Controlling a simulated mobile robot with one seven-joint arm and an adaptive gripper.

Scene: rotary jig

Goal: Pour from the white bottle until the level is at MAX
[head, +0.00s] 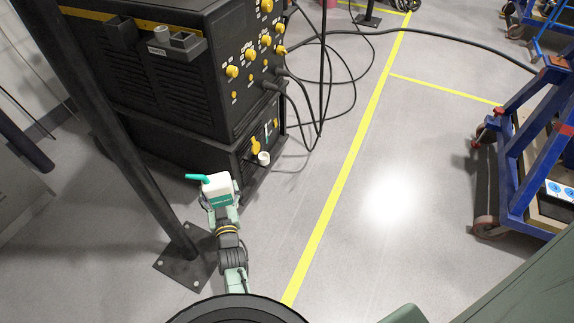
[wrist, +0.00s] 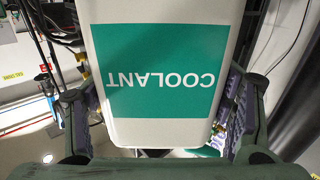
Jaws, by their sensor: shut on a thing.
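The white bottle (head: 217,188) has a green label and a green spout that points left in the head view. In the wrist view the bottle (wrist: 165,75) fills the middle, and its label reads COOLANT upside down. My gripper (head: 222,203) is shut on the bottle, with one finger on each side in the wrist view. The bottle is in front of the black machine's lower unit. A pale round filler neck (head: 264,158) sticks out low on that unit, right of and apart from the bottle. A small pale upright strip (head: 268,129) shows above it; no MAX mark or level can be read.
The black machine (head: 180,85) has yellow knobs and hanging cables. A dark post (head: 125,130) on a floor plate stands left of my arm. A blue wheeled frame (head: 520,170) is at the right. The floor between, with its yellow line (head: 340,185), is clear.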

